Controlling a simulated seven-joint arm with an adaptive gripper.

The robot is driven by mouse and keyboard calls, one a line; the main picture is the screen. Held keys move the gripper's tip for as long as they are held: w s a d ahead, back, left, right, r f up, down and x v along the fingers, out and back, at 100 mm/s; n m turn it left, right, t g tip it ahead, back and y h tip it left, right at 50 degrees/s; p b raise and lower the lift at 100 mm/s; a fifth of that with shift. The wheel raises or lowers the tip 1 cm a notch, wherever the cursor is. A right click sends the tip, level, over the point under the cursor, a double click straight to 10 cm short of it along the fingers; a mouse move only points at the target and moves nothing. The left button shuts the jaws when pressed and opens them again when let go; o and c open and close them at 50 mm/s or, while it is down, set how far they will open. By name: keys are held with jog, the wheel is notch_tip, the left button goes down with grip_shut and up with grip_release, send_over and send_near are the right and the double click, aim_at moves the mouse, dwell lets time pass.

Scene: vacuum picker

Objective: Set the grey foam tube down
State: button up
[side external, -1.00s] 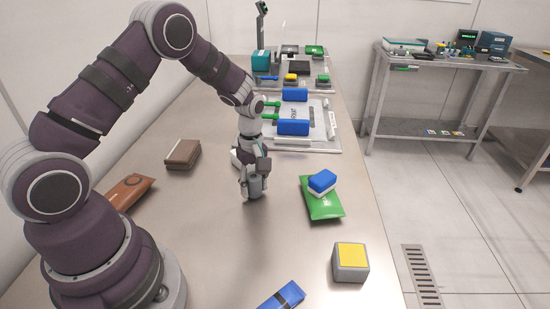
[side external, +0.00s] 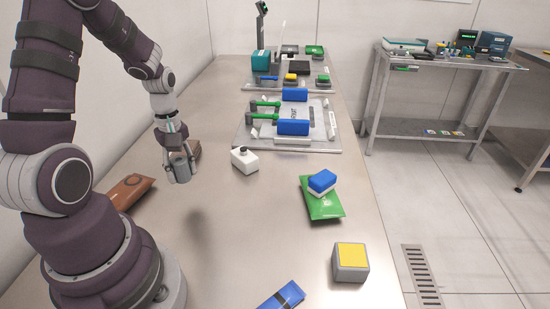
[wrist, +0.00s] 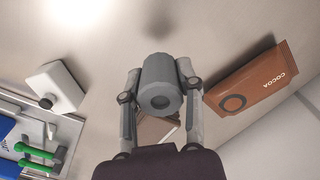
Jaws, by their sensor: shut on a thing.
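The grey foam tube (side external: 180,171) is held between the fingers of my gripper (side external: 177,160), on the left of the side external view. The tube is in the air, with a soft shadow on the bare table (side external: 225,235) below it. In the wrist view the tube (wrist: 155,70) sits between the two fingers of my gripper (wrist: 160,84), with its round end and dark hole facing the camera. The fingers press on its sides.
A green pouch (side external: 322,207) carries a blue-white block (side external: 321,182). A yellow-topped block (side external: 350,262) stands front right. The middle table is clear.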

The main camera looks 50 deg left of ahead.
aim_at(190, 198)
notch_tip(190, 198, down, 5)
jog(key=shift+f, duration=0.1)
jog(key=o, duration=0.9)
jog(key=shift+f, duration=0.1)
jog(key=shift+o, duration=0.2)
notch_tip(190, 198, up, 12)
jog(key=shift+w, duration=0.1)
jog(key=d+r+m+t, duration=0.2)
jog(key=d+r+m, duration=0.2)
jog(key=d+m, duration=0.3)
jog(key=s+d+r+m+t, duration=0.1)
jog(key=d+r+m+t, duration=0.2)
jog(key=d+m, duration=0.5)
jog(key=r+m, duration=0.1)
jog(key=m, duration=0.2)
jog(key=shift+r+t, duration=0.3)
jog(key=shift+r, duration=0.05)
jog(key=shift+d, duration=0.1)
